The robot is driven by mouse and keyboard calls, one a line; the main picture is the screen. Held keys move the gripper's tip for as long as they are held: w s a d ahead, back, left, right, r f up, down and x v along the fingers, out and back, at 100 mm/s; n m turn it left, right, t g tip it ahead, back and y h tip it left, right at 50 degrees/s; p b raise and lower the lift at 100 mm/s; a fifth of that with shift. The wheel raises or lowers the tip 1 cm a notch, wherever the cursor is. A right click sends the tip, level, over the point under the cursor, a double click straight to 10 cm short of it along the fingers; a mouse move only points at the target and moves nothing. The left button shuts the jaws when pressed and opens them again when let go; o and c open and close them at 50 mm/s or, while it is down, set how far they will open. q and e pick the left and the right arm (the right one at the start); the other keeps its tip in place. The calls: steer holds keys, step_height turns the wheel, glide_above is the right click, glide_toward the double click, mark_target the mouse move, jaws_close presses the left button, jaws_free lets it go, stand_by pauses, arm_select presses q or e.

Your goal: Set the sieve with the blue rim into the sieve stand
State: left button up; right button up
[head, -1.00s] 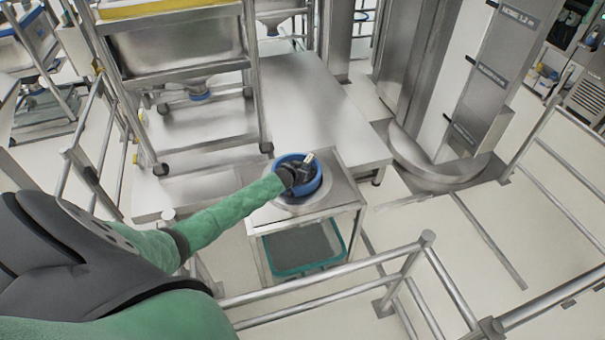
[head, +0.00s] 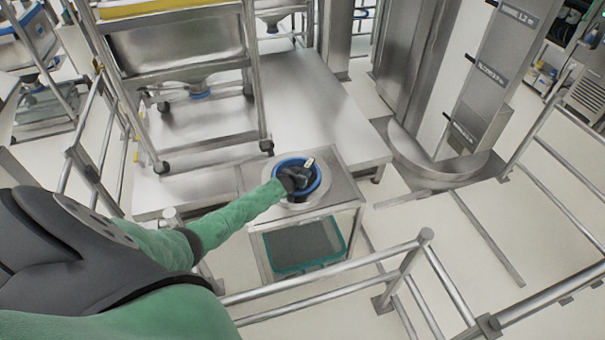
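The sieve with the blue rim (head: 318,182) is on top of the small steel stand (head: 345,190), over the round ring in its top. I cannot tell whether it is fully seated in the ring. My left gripper (head: 306,170) is at the sieve, over its inside and left rim. The fingers are small and dark here, so I cannot tell whether they are open or shut on the rim. My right gripper is not in view.
A teal-rimmed tray (head: 305,268) sits on the stand's lower shelf. Steel railings (head: 425,237) stand in front and to the right. A wheeled bin frame (head: 258,80) stands on the platform (head: 330,110) behind. A steel column (head: 405,90) rises at the right back.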

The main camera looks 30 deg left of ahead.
arm_select(q)
steer(key=shift+o, duration=0.9)
steer(key=shift+r, duration=0.2)
steer(key=shift+s, duration=0.3)
steer(key=shift+s+r, duration=0.1)
steer(key=shift+s, duration=0.2)
steer(key=b+v, duration=0.2)
steer(key=v, duration=0.7)
steer(key=shift+s+d+r, duration=0.1)
steer(key=shift+v, duration=0.8)
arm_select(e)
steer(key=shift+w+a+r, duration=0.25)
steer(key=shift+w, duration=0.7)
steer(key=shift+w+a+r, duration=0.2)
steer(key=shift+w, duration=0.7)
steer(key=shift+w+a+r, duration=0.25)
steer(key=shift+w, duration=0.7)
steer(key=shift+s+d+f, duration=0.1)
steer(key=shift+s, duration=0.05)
